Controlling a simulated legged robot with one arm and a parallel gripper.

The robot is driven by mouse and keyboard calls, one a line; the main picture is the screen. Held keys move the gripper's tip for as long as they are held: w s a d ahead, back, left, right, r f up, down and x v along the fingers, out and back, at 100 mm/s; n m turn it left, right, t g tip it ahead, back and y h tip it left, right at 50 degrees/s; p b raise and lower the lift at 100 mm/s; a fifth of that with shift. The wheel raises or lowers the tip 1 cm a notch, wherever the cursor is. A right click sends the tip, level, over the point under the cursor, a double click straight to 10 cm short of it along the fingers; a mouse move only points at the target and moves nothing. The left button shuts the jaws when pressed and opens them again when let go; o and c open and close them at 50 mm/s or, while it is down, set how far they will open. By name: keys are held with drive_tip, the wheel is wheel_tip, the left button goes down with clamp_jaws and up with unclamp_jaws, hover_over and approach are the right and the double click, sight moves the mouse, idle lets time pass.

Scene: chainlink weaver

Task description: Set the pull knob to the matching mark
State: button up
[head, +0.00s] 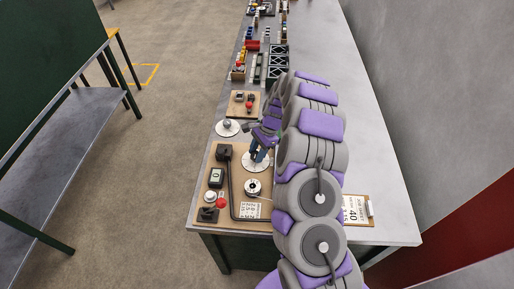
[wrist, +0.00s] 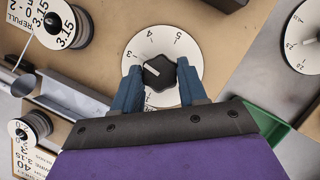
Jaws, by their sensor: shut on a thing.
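The pull knob (wrist: 159,72) is black and lobed, on a round white dial (wrist: 187,88) with printed numbers; 3, 4 and 5 are readable. A pale pointer line shows on the knob's left side, but the exact mark it points at is unclear. My gripper (wrist: 160,88) has its blue fingers on both sides of the knob, shut on it. The lower part of the dial is hidden by my gripper. In the head view the dial (head: 256,166) sits on a tan board, and my gripper (head: 259,156) covers the knob.
Another white dial (wrist: 302,40) is at the right. In the head view, a red button (head: 221,203) and a clipboard reading 40 (head: 356,209) are near the table's front.

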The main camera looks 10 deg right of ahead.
drive_tip(key=m+p, duration=0.1)
drive_tip(key=p, duration=0.1)
drive_tip(key=m+t+p, duration=0.1)
drive_tip(key=m+p, duration=0.1)
drive_tip(key=p, duration=0.1)
drive_tip(key=shift+s+r, duration=0.15)
drive_tip(key=shift+r, duration=0.2)
drive_tip(key=m+t+p, duration=0.1)
drive_tip(key=m+p, duration=0.1)
drive_tip(key=p, duration=0.1)
drive_tip(key=shift+f+m+t+p, duration=0.25)
drive_tip(key=shift+m+t+p, duration=0.15)
drive_tip(key=shift+m+p, duration=0.6)
drive_tip(key=o, duration=1)
drive_tip(key=shift+f, duration=0.1)
drive_tip(key=shift+o, duration=0.2)
drive_tip(key=p+v, duration=0.1)
drive_tip(key=v, duration=1.6)
drive_tip(key=shift+r, duration=0.25)
